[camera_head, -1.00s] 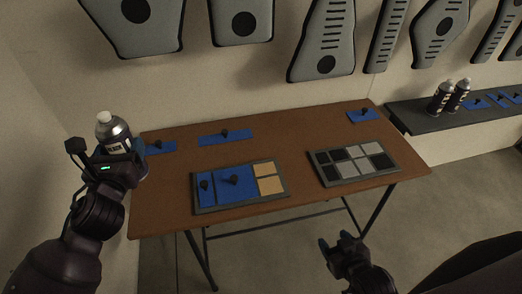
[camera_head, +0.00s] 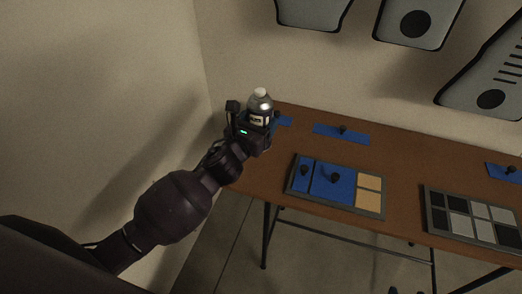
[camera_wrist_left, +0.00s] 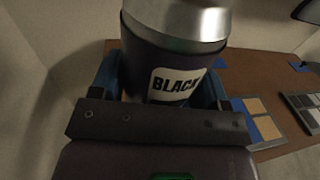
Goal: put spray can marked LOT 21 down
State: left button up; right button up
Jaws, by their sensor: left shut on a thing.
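A spray can (camera_head: 260,104) with a silver shoulder, white cap and dark body is held upright at the table's left end. My left gripper (camera_head: 258,128) is shut around its body. In the left wrist view the can (camera_wrist_left: 176,55) sits between the blue fingers, and its pale label reads BLACK. No LOT 21 mark is readable. The can's base is hidden, so I cannot tell whether it touches the brown table (camera_head: 410,165). Only small dark tips of what looks like my right gripper (camera_head: 396,290) show at the bottom edge; their opening is unclear.
Blue patches with black knobs lie along the table's back, one (camera_head: 342,134) behind the grey-framed tray (camera_head: 336,208) of blue and tan panels. A tray of black and grey squares (camera_head: 475,217) is at right. Walls stand close behind and left.

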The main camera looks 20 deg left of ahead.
pick_arm(q)
notch_tip(320, 180, down, 5)
jog(key=shift+f+b, duration=0.1)
jog(key=shift+b, duration=0.5)
jog(key=shift+f+b, duration=0.85)
jog(key=shift+f, duration=1.75)
jog(key=shift+r, duration=0.1)
jog(key=o, duration=1.1)
jog(key=shift+f, duration=0.2)
jog(key=shift+o, duration=1)
pick_arm(e)
jog(key=f, duration=0.4)
jog(key=shift+s, duration=0.25)
jog(key=shift+s, duration=0.1)
